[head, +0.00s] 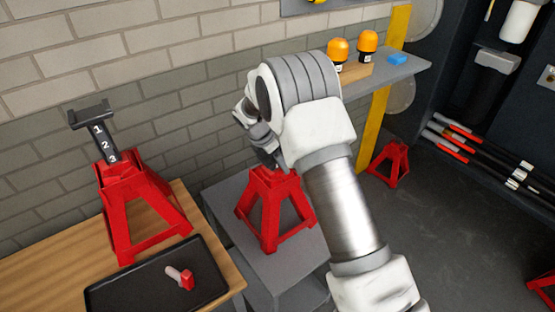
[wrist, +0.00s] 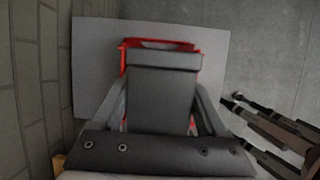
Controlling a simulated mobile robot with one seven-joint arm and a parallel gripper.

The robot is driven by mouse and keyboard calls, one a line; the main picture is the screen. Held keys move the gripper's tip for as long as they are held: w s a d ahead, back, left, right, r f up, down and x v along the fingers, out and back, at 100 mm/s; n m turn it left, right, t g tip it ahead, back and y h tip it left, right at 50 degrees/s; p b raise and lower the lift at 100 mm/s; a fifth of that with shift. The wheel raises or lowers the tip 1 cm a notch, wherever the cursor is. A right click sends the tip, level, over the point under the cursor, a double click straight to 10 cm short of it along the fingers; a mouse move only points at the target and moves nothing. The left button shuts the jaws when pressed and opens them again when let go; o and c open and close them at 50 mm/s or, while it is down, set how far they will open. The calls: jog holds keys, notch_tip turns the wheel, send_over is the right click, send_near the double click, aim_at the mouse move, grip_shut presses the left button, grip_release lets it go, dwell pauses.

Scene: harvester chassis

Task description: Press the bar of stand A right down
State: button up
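A red stand (head: 274,205) stands on the grey table in the middle of the head view. Another red stand (head: 140,205) on the wooden bench at left has its dark bar (head: 107,143) raised, with the numbers 1, 2, 3 showing. I see no letter to tell which is stand A. My gripper (head: 264,150) is at the top of the middle stand, mostly hidden by my arm, and so is that stand's bar. In the wrist view the red stand top (wrist: 160,44) shows beyond a dark block between the slanted gripper parts. Whether they grip anything is unclear.
A black tray (head: 110,296) with a red-handled pin (head: 186,279) lies on the bench. A grey shelf (head: 400,73) holds two orange-topped items (head: 353,48) and a blue block (head: 397,60). A brick wall is behind. Another red stand (head: 390,163) stands on the floor at right.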

jog(key=o, duration=0.4)
jog(key=shift+f, duration=0.25)
jog(key=shift+c, duration=0.2)
jog(key=shift+r, duration=0.1)
jog(key=shift+r, duration=0.1)
jog(key=v, duration=1.7)
jog(key=shift+p, duration=0.3)
jog(key=shift+r, duration=0.1)
